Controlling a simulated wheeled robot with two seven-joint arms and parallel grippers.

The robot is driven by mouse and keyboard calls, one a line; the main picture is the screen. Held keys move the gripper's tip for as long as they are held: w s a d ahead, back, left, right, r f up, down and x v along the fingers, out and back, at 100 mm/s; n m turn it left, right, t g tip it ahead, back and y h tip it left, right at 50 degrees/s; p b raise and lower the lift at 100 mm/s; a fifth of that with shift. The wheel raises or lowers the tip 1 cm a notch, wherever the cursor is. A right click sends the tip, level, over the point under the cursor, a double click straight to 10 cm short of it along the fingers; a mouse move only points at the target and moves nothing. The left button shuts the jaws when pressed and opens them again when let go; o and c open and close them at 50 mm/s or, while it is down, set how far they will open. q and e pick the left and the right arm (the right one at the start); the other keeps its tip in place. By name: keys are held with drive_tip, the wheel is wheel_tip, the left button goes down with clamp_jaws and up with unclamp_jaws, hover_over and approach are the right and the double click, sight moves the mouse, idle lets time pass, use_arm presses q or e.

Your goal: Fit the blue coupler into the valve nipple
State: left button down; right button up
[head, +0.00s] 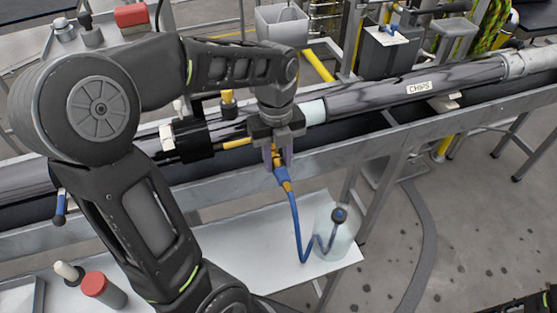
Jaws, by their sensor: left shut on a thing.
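My left gripper (279,163) is shut on the blue coupler (282,175), just in front of the long dark pipe. The coupler hangs below the fingers, with yellow or brass parts at both ends of its blue body. A blue hose (297,220) runs down from it and bends up to a round blue end (340,214) at a clear jar. A yellow fitting (237,143) shows on the pipe just left of the gripper; I cannot tell whether it is the valve nipple. The wrist hides part of the pipe there. My right gripper is not in view.
The pipe (385,92) lies along a grey metal frame (345,165). A white lower shelf (245,238) holds the clear jar (334,240) and a red-capped cylinder (103,289). A grey bin (281,25) stands behind. The floor at right is mostly open, with a dark strip on it.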

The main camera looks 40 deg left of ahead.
use_arm(q)
drive_tip(key=shift+w+a, duration=0.25)
drive_tip(key=shift+a, duration=0.15)
drive_tip(key=c, duration=1)
unclamp_jaws()
wheel_tip(320, 180, up, 8)
drive_tip(key=shift+w+a+f, duration=0.1)
drive_tip(key=shift+w+a, duration=0.05)
idle(0.4)
